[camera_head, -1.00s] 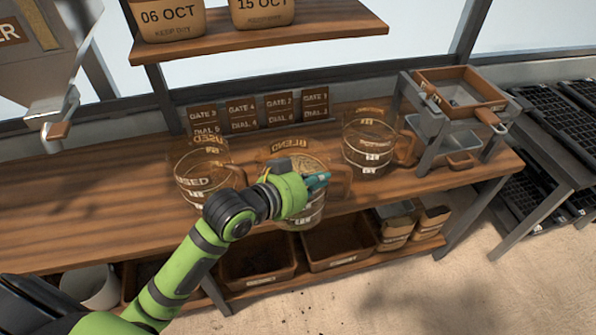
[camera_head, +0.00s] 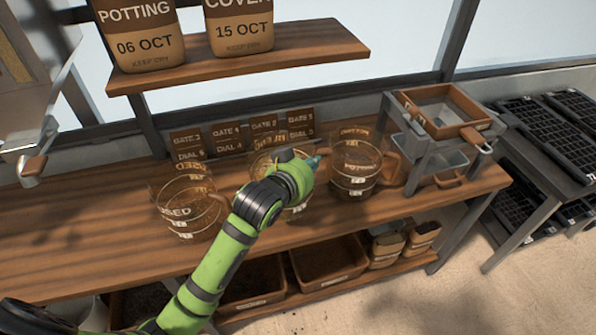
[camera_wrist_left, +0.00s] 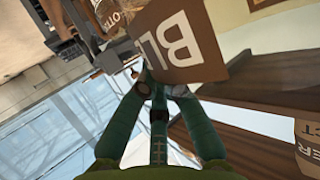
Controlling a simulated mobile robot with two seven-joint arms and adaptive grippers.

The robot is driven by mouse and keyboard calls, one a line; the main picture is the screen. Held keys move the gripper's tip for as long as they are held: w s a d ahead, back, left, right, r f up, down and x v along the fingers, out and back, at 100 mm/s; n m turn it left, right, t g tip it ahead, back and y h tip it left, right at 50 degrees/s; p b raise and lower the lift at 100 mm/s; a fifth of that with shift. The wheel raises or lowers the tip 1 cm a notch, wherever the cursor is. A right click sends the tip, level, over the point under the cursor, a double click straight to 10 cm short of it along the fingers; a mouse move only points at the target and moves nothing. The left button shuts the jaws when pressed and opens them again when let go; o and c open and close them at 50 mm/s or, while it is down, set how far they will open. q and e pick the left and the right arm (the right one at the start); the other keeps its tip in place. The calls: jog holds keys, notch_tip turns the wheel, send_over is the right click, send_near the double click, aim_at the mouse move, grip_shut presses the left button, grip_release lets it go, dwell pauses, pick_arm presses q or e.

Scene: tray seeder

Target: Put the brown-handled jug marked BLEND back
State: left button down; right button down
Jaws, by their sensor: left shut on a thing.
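The clear jug marked BLEND (camera_head: 262,168) is at the back of the bench, between two other jugs. My left gripper (camera_head: 313,163) is shut on its brown handle, at the jug's right side. My green hand and wrist hide the jug's front and much of its base, so I cannot tell whether it touches the bench. In the left wrist view a brown face with the letters BL (camera_wrist_left: 190,45) is close beyond the teal fingers (camera_wrist_left: 158,88). My right gripper is out of view.
The jug marked USED (camera_head: 178,212) stands to the left and a third jug (camera_head: 357,180) close on the right. Brown GATE and DIAL cards (camera_head: 263,125) stand behind. A grey stand (camera_head: 420,160) with sieves is further right. The bench (camera_head: 90,225) is clear at left.

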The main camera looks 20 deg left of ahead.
aim_at(309, 152)
pick_arm(q)
jog(key=w+a+f, duration=0.2)
jog(key=w+a, duration=0.1)
jog(key=shift+a+p, duration=0.25)
jog(key=shift+p, duration=0.05)
notch_tip(309, 152, down, 4)
jog(key=shift+f+p, duration=0.1)
jog(key=shift+p, duration=0.4)
jog(key=c, duration=1.6)
grip_release()
jog(key=shift+f, duration=0.3)
jog(key=shift+o, duration=1)
jog(key=shift+s, duration=0.15)
jog(key=shift+r, duration=0.1)
jog(key=b+v, duration=0.1)
jog(key=v, duration=1.1)
jog(key=shift+b, duration=0.3)
